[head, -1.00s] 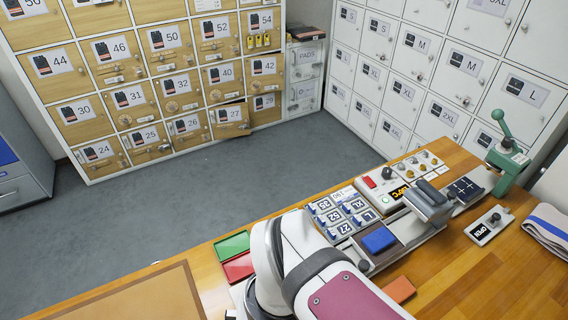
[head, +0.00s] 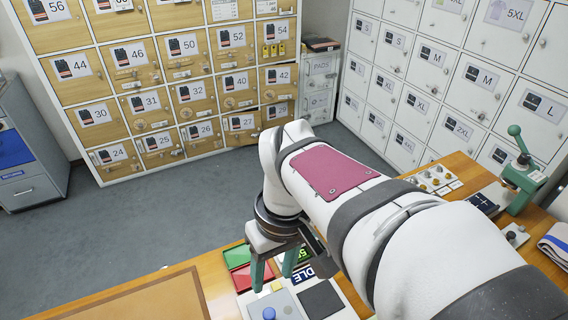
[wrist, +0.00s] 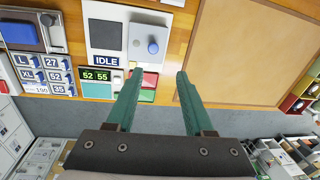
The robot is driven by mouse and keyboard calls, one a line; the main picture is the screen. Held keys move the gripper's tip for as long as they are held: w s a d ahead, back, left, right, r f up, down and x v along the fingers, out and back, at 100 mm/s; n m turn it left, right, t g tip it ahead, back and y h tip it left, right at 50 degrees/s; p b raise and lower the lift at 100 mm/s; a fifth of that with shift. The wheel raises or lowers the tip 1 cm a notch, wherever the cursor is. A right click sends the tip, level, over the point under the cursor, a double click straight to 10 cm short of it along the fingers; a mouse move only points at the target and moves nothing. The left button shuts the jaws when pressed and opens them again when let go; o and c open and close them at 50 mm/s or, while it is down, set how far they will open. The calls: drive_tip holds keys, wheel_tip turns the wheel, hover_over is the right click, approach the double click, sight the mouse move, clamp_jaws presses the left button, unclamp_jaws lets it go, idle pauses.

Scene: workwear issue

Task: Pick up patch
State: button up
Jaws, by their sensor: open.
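My gripper (head: 273,274) is open over the workbench, and nothing shows between its fingers. In the wrist view its two green fingers (wrist: 157,78) point towards the red and green trays and the panel marked IDLE. No piece is clearly recognisable as the patch. A blue flat pad (wrist: 18,33) sits in a dark holder at the upper left of the wrist view, apart from the fingers; I cannot tell if it is the patch. In the head view my arm hides that part of the bench.
A green tray (head: 237,256) and a red tray (head: 241,279) lie beside the gripper. The IDLE panel (wrist: 107,59) has a black pad and a blue knob (wrist: 153,47). A brown mat (head: 160,301) is bare. A green lever press (head: 522,172) stands at right.

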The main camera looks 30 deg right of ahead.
drive_tip(key=w+d+f+n+h, duration=0.1)
drive_tip(key=w+d+f+n, duration=0.3)
drive_tip(key=w+d+n, duration=0.6)
drive_tip(key=w+d+f+n, duration=0.3)
drive_tip(key=w+d+n, duration=0.35)
drive_tip(key=d, duration=0.85)
drive_tip(key=shift+n, duration=0.25)
wheel_tip(320, 180, down, 17)
drive_tip(key=shift+r, duration=0.15)
clamp_jaws()
